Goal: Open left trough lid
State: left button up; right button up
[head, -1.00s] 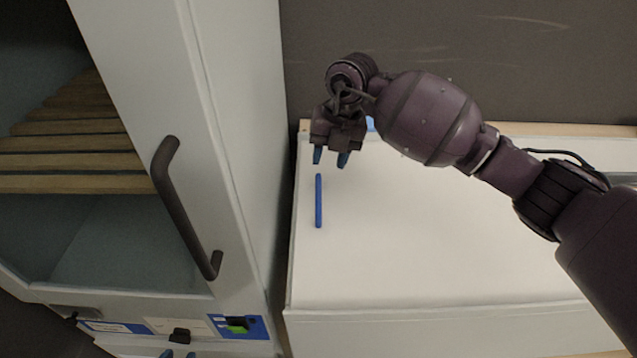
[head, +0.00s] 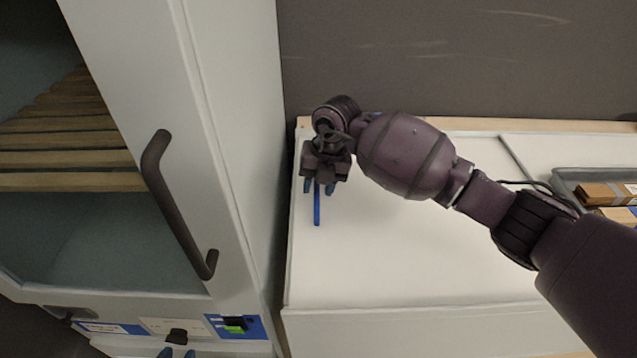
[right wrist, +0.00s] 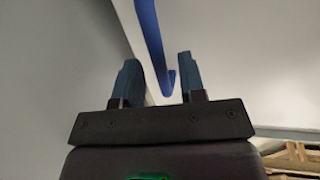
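The trough lid (head: 400,250) is a wide white flat panel and looks shut. A slim blue bar handle (head: 317,210) stands at its left side. My right gripper (head: 319,187) is open over the far end of this handle, one blue fingertip on each side of it. In the right wrist view the blue handle (right wrist: 152,45) runs between the spread fingers (right wrist: 157,80), which do not close on it. The handle's far end is hidden under the gripper in the head view.
A pale cabinet (head: 235,130) with a dark bar handle (head: 180,205) and slatted shelves stands close on the left. A grey tray (head: 565,185) with brown blocks lies at the right. A dark wall (head: 450,60) is behind.

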grip_shut()
